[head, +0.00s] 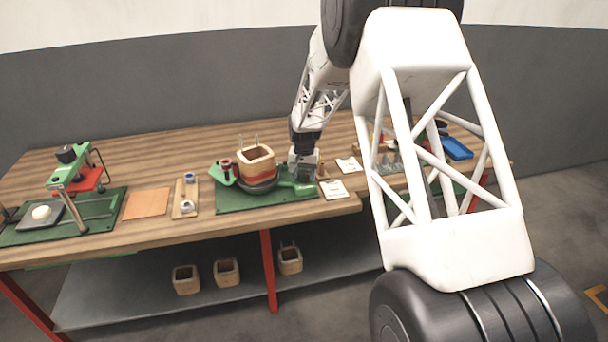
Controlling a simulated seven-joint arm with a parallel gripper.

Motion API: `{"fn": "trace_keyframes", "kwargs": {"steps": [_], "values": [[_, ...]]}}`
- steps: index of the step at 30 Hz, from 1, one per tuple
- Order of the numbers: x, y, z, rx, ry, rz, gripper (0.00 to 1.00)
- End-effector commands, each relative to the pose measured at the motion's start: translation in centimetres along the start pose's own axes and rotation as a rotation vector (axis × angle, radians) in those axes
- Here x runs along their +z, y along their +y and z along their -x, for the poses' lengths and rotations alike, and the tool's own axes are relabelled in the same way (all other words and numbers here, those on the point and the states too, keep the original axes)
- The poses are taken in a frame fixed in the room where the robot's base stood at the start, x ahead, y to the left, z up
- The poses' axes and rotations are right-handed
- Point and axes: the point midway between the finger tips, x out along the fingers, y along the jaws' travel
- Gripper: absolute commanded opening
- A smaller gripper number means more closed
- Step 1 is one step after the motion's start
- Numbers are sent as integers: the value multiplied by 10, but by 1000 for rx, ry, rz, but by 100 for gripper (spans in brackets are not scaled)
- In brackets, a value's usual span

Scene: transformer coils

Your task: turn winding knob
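A green winding machine (284,186) sits on a dark green mat (236,203) in the middle of the bench. A square tan coil former with a red band (256,162) stands on its dark round turntable (257,186). A dark red, round part (226,168) stands at the machine's left end. My gripper (303,178) points down at the machine's right end, close to or touching the green part there. The knob cannot be made out for sure; it may be hidden by my gripper. The fingers are too small to tell whether they are open or shut.
Left of the mat are a small wooden tray (186,197), an orange-brown sheet (147,203) and a green press (72,178). White cards (334,188) lie to the right, with a blue tray (457,149) farther off. Several formers (227,271) stand on the lower shelf. My arm hides part of the bench's right side.

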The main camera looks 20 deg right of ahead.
Motion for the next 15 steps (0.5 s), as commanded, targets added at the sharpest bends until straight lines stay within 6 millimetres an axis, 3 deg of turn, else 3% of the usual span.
{"fn": "trace_keyframes", "kwargs": {"steps": [1,7,15], "values": [[0,0,0,0,0,0,46],[0,0,0,0,0,0,18],[0,0,0,0,0,-58,19]]}}
